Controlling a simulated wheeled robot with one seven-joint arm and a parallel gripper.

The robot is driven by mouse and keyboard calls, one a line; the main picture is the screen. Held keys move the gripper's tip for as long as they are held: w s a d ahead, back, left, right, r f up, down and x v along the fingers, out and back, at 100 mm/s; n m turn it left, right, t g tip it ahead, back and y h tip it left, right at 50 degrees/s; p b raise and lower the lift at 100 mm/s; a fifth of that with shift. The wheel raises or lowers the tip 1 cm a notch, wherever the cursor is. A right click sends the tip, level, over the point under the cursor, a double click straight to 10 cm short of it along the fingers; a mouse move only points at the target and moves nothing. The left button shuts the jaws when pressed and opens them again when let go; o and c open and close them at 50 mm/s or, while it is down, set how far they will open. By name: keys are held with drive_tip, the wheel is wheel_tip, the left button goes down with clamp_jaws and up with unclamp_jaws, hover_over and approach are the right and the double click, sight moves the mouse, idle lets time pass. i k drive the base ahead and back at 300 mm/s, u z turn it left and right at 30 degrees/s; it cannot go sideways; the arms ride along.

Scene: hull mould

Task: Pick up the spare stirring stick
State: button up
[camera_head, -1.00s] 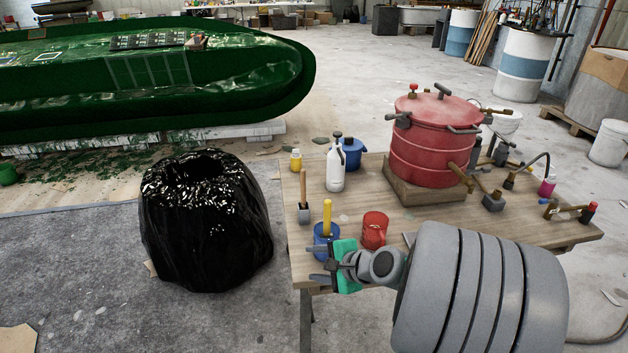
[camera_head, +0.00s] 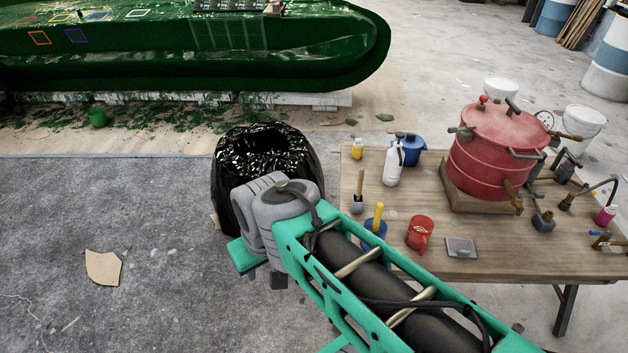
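Two upright sticks stand at the table's left side, and I cannot tell which is the spare. One is a yellow stick (camera_head: 378,217) leaning slightly in a blue cup (camera_head: 373,237), whose lower part is partly covered by my arm. The other is a brown wooden stick (camera_head: 360,181) rising from a small grey block or brush head (camera_head: 357,204). My green and grey arm crosses the lower middle, its wrist end left of the cup and in front of the black bin. My gripper's fingers are not visible, hidden behind or below the arm.
The wooden table (camera_head: 420,185) bears a red mug (camera_head: 420,233), a grey plate (camera_head: 461,247), a white spray bottle (camera_head: 393,162), a blue pot (camera_head: 413,150) and a red pressure pot (camera_head: 492,150). The bag-lined black bin (camera_head: 262,150) stands left. Floor at left is mostly clear.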

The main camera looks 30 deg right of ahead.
sight(360, 178)
drive_tip(key=u, duration=0.35)
drive_tip(key=i, duration=1)
drive_tip(key=z, duration=0.35)
drive_tip(key=i, duration=0.8)
drive_tip(key=z, duration=1.2)
drive_tip(key=i, duration=0.35)
drive_tip(key=z, duration=0.25)
